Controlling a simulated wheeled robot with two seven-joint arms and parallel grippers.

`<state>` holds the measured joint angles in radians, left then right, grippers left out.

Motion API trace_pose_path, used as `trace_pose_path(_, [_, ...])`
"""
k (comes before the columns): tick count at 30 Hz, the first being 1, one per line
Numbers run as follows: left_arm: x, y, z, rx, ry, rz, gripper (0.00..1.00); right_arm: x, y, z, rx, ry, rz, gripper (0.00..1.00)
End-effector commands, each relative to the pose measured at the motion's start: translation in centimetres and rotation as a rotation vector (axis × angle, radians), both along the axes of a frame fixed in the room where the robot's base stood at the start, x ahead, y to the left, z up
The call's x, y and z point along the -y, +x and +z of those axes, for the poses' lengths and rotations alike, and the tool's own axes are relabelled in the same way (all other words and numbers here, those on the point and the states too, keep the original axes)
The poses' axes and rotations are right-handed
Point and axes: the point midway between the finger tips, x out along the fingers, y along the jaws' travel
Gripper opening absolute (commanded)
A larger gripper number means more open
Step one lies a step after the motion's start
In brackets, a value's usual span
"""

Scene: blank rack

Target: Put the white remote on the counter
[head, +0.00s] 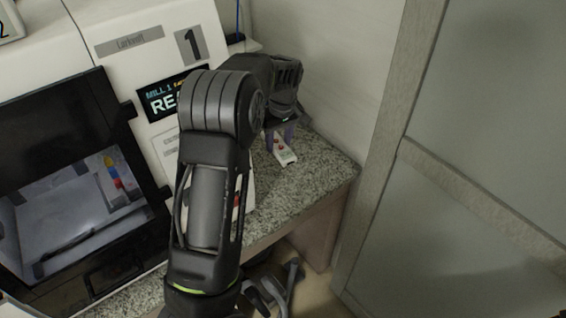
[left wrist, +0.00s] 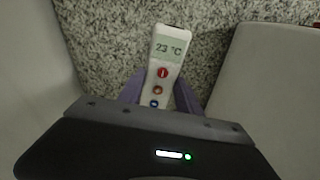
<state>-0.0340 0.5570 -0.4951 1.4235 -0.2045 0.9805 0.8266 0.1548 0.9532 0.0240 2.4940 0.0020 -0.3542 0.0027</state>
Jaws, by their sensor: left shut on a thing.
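The white remote (head: 285,152) is at the speckled granite counter (head: 325,167), right of the milling machine. In the left wrist view the remote (left wrist: 164,68) shows a display reading 23 °C and red, orange and blue buttons. My left gripper (head: 279,136) points down, with its purple fingers shut on the remote from both sides. The left wrist view shows the fingers (left wrist: 158,90) beside its lower part. The remote is at or just above the counter; I cannot tell if it touches. My right gripper is not clearly in view; grey parts at the bottom of the head view may be mine.
The white milling machine (head: 118,22), with a dark window and a lit screen, stands at the left. A wall rises behind the counter, and a grey panelled door (head: 455,220) is at the right. Granite around the remote is bare.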

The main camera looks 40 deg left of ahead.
Motion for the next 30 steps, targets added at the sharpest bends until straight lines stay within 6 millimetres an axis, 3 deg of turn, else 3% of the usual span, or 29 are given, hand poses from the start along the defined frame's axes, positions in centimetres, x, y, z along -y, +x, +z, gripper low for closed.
trace_pose_path(6, [0.0,0.0,-0.6,-0.003,0.000,-0.003,0.00,0.0,0.0,0.2,0.000,0.000,0.000,0.36])
trace_pose_path(16, [0.1,-0.1,-5.7,-0.003,0.000,-0.005,0.00,0.1,-0.1,1.1,-0.004,-0.003,-0.001,0.36])
trace_pose_path(30, [0.0,-0.1,-7.3,-0.003,-0.001,-0.004,0.00,0.1,-0.2,1.3,-0.006,-0.004,-0.001,0.36])
